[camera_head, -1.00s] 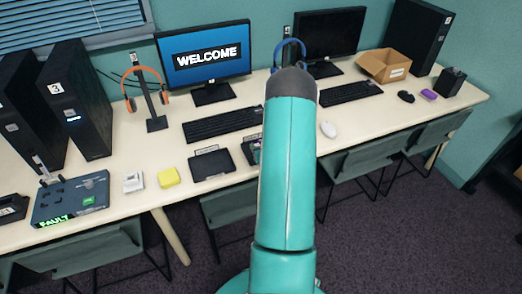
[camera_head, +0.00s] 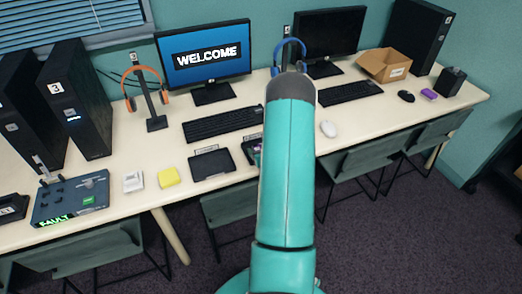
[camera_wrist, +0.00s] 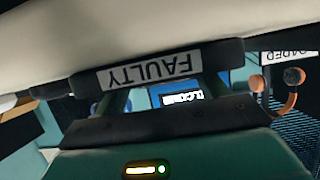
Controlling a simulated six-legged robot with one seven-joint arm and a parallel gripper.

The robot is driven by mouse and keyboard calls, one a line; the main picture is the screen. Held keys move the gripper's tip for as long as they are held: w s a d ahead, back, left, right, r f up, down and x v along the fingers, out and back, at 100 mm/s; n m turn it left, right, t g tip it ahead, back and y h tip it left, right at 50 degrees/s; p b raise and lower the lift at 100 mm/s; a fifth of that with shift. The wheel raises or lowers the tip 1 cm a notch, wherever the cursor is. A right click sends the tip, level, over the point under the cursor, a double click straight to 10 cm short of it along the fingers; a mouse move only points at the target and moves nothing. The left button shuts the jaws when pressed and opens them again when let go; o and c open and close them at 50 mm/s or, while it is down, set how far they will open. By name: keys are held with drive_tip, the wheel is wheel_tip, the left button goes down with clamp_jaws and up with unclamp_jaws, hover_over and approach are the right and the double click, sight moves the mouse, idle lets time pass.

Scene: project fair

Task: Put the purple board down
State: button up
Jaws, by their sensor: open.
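A dark tray (camera_head: 247,149) on the desk is partly hidden by my arm. A small purple patch shows in it beside the arm, too little to tell whether it is the purple board. In the wrist view a dark tray edge with an upside-down FAULTY label (camera_wrist: 150,72) lies close ahead of my gripper (camera_wrist: 165,100). My gripper is open, with no board seen between its fingers; in the head view it is hidden behind my arm. A small purple object (camera_head: 429,94) lies at the desk's right end.
Another dark tray (camera_head: 212,172) stands to the left, beside a yellow block (camera_head: 168,176) and a grey FAULT device (camera_head: 75,196). Keyboards (camera_head: 222,123), a white mouse (camera_head: 328,129), monitors and an open cardboard box (camera_head: 384,66) are also on the desk. Chairs stand at its front.

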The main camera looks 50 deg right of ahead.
drive_tip(key=v, duration=1.2)
drive_tip(key=w+a+r+n+g+y, duration=0.1)
drive_tip(key=w+a+r, duration=0.4)
drive_tip(key=r, duration=0.3)
drive_tip(key=w+a+r+n+g, duration=0.1)
drive_tip(key=w+a+r, duration=0.4)
drive_tip(key=r, duration=0.2)
drive_tip(key=a+r+n+g+y, duration=0.1)
drive_tip(key=a+r, duration=0.4)
drive_tip(key=a, duration=0.2)
drive_tip(key=a+r+g+y, duration=0.1)
drive_tip(key=a+r, duration=0.3)
drive_tip(key=a, duration=0.3)
drive_tip(key=s+a+r+n+g+y, duration=0.1)
drive_tip(key=s+a+r+y, duration=0.1)
drive_tip(key=s+a, duration=0.5)
drive_tip(key=s+a+r+n+g+y, duration=0.1)
drive_tip(key=s+a+r, duration=0.4)
drive_tip(key=a, duration=0.7)
drive_tip(key=s+n+y, duration=0.1)
drive_tip(key=s, duration=0.1)
drive_tip(key=shift+s+r, duration=0.2)
drive_tip(key=shift+s, duration=0.1)
drive_tip(key=shift+d, duration=0.1)
